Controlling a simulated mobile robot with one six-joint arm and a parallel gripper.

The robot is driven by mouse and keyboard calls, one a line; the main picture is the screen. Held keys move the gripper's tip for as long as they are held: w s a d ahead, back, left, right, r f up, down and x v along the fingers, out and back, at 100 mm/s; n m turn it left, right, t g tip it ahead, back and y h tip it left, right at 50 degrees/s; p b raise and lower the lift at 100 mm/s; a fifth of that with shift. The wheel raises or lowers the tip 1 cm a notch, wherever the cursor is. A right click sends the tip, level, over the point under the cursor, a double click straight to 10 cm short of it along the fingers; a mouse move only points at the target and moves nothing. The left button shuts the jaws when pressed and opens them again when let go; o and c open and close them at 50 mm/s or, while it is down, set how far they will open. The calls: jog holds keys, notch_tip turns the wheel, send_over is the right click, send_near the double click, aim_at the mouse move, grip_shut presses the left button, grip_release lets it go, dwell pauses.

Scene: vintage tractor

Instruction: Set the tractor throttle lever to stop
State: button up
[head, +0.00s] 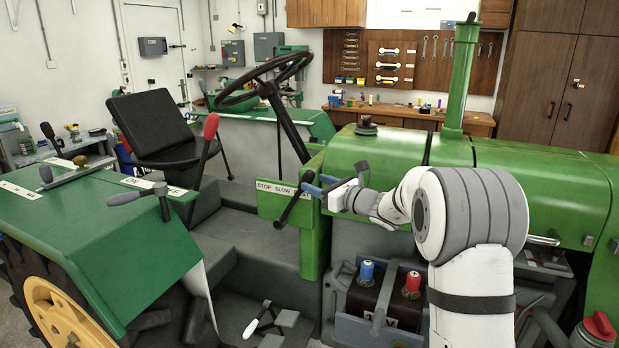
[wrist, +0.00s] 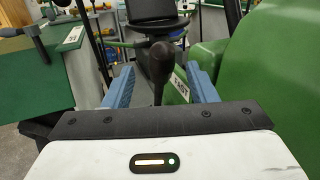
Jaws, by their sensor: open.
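The throttle lever (head: 292,206) is a dark rod with a thick end, slanting across the right end of the white STOP SLOW label on the green tractor panel (head: 275,205). My gripper (head: 316,186) has blue fingers and is at the right end of that label, close to the lever. In the wrist view, the lever's dark knob (wrist: 158,62) and shaft stand between the two spread fingers of my gripper (wrist: 160,88), with space visible on both sides. The word STOP shows on the label (wrist: 181,86) just right of the shaft. The fingers do not appear closed on the lever.
The steering wheel (head: 264,80) and its column rise behind the panel. A red-knobbed lever (head: 210,127) and a grey-handled lever (head: 139,195) stand left, by the green fender (head: 90,235). The green hood (head: 545,180) and the battery (head: 385,300) lie close to my arm.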

aim_at(312, 181)
jog(key=shift+p+x, duration=0.45)
jog(key=shift+x, duration=1.75)
jog(key=shift+c, duration=0.3)
